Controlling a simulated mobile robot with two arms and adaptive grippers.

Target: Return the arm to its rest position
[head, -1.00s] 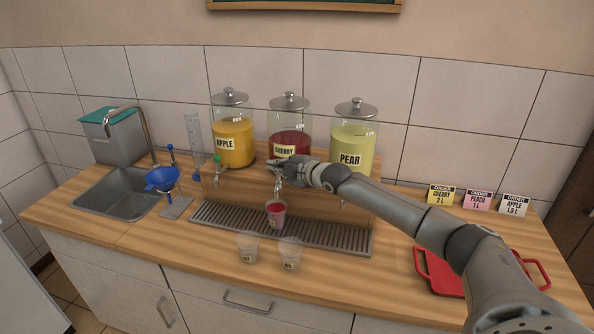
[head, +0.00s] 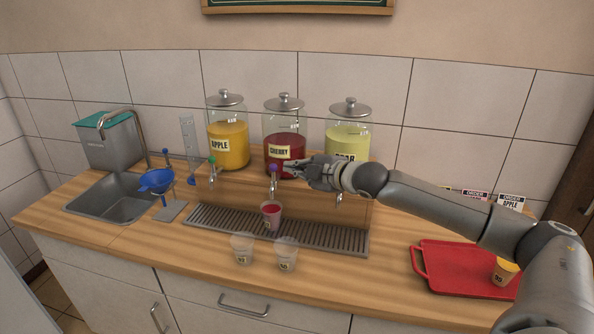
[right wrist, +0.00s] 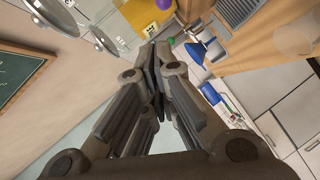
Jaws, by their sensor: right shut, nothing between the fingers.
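My right gripper (head: 308,170) is shut and empty, in front of the cherry jar (head: 284,150) and a little right of its tap with the purple knob (head: 273,168). The right wrist view shows its closed fingers (right wrist: 155,60). Its arm reaches in from the right across the counter. A cup with red drink (head: 271,214) stands under the cherry tap on the drip tray (head: 325,238). My left gripper is not in view.
Apple (head: 228,145) and pear (head: 349,125) jars flank the cherry jar. Two clear cups (head: 242,249) (head: 286,254) stand in front of the drip tray. A red tray (head: 450,270) with an orange-filled cup (head: 504,271) lies at right. Order cards (head: 511,203) stand behind the arm.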

